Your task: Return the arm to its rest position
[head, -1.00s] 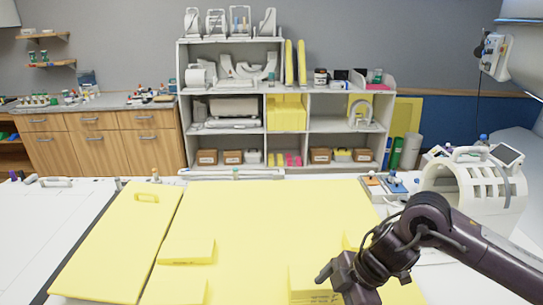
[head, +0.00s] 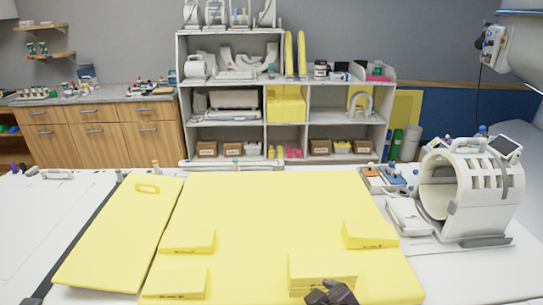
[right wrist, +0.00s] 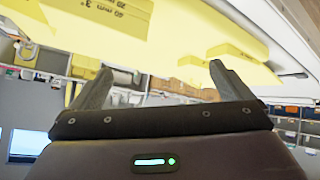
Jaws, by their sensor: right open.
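My right gripper (head: 332,292) shows at the bottom edge of the head view, in front of a yellow foam block (head: 322,268). Most of my right arm is out of that view. In the right wrist view my right gripper (right wrist: 160,85) has its two fingers spread wide apart with nothing between them. That view is tilted and shows yellow pads beyond the fingers. My left gripper is in neither view.
A yellow-padded table (head: 270,205) fills the front, with several foam wedges such as one at right (head: 370,234). A white ring-shaped coil (head: 465,195) stands at the right of the table. Shelves (head: 290,105) stand behind. The pad's middle is clear.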

